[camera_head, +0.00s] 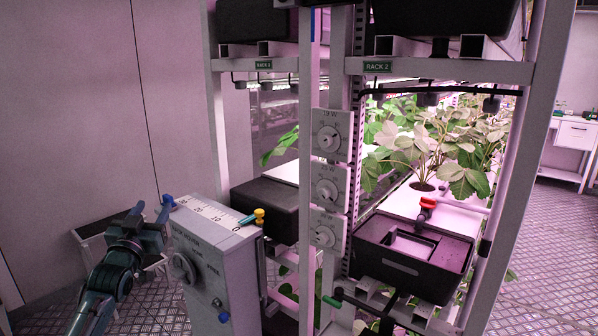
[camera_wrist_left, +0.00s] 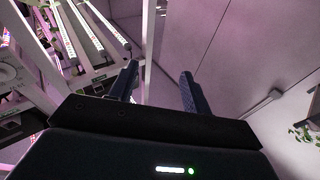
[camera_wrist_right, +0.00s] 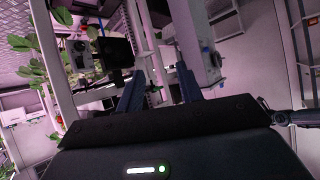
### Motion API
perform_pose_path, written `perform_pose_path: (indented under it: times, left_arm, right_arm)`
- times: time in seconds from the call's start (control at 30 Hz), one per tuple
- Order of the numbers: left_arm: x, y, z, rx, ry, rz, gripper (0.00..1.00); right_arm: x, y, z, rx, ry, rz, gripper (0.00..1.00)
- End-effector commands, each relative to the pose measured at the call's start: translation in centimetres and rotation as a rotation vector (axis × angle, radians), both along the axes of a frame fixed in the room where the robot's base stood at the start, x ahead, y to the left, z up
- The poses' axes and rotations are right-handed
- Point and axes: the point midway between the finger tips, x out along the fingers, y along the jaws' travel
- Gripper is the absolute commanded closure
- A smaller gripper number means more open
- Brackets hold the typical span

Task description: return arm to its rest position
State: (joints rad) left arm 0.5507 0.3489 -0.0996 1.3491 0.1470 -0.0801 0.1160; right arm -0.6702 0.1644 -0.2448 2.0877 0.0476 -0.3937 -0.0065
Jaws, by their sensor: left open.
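My left arm comes in from the lower left of the head view, and its gripper (camera_head: 152,210) is raised beside the grey control box (camera_head: 215,265). In the left wrist view the gripper (camera_wrist_left: 158,82) has its two dark fingers apart with nothing between them. My right arm does not show in the head view. In the right wrist view the right gripper (camera_wrist_right: 158,85) has its fingers apart, with no object visibly held.
The control box has a scale on top and a dial. Rack posts with white dial panels (camera_head: 327,187) stand right of it. A black tray with a red valve (camera_head: 427,205) and leafy plants (camera_head: 440,150) are on the rack. The floor at right (camera_head: 545,260) looks open.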

Motion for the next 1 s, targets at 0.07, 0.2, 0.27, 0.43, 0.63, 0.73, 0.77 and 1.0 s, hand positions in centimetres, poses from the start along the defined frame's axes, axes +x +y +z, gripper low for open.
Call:
perform_pose_path:
  times: [0.07, 0.2, 0.27, 0.43, 0.63, 0.73, 0.77, 1.0]
  left_arm:
    - [0.3, 0.6, -1.9, 0.076, 0.103, 0.045, 0.52]
    - [0.3, 2.1, -5.3, 0.214, 0.294, 0.129, 0.52]
    - [-0.6, 1.2, -7.9, 0.232, 0.341, 0.117, 0.52]
    - [-4.5, -2.3, -14.1, 0.228, 0.407, 0.048, 0.52]
    - [-11.8, -7.4, -22.1, 0.204, 0.516, -0.052, 0.52]
    - [-17.4, -10.4, -26.1, 0.173, 0.588, -0.112, 0.52]
    - [-19.3, -11.3, -27.2, 0.162, 0.609, -0.129, 0.52]
    - [-33.1, -17.1, -31.6, 0.048, 0.768, -0.232, 0.52]
  right_arm:
    - [-0.1, -0.2, -0.7, -0.014, 0.010, -0.002, 0.64]
    - [-0.3, -0.7, -1.7, -0.038, 0.026, -0.005, 0.64]
    - [-0.3, -0.7, -1.8, -0.040, 0.026, -0.005, 0.64]
    - [-0.3, -0.7, -1.7, -0.039, 0.026, -0.004, 0.64]
    - [-0.3, -0.7, -1.7, -0.039, 0.025, -0.004, 0.64]
    - [-0.3, -0.7, -1.7, -0.039, 0.025, -0.004, 0.64]
    - [-0.3, -0.7, -1.7, -0.039, 0.025, -0.004, 0.64]
    - [-0.3, -0.7, -1.7, -0.039, 0.025, -0.004, 0.64]
